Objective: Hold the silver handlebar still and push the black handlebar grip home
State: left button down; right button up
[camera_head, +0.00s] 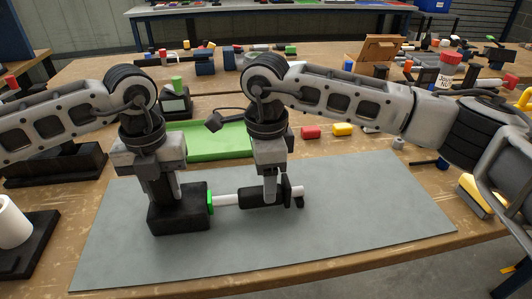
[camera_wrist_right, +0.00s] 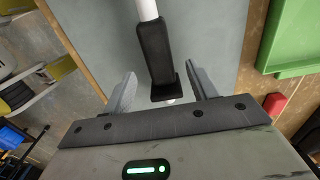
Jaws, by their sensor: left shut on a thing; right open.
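The silver handlebar (camera_head: 226,200) lies level, coming out of a black block (camera_head: 182,222) with a green plate (camera_head: 210,202) on its right side. The black handlebar grip (camera_head: 258,197) is around the bar's right part, its flange at the right. In the right wrist view the grip (camera_wrist_right: 155,52) shows with the bar (camera_wrist_right: 147,9) above it and a pale tip below the flange. My left gripper (camera_head: 165,200) is shut down at the block; its contact with the bar is hidden. My right gripper (camera_wrist_right: 163,92) is open, its fingers apart on either side of the grip's flange end.
A grey mat (camera_head: 340,225) lies under the work, clear on its right. A green tray (camera_head: 225,140) is behind. Red (camera_head: 311,132) and yellow (camera_head: 343,129) pieces lie past the mat. A white cylinder (camera_head: 12,225) stands on a black base at the left.

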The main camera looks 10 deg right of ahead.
pick_arm(q)
jog(key=shift+r, duration=0.1)
pick_arm(e)
jog(key=shift+f, duration=2.15)
jog(key=c, duration=1.2)
jog(key=shift+o, duration=0.2)
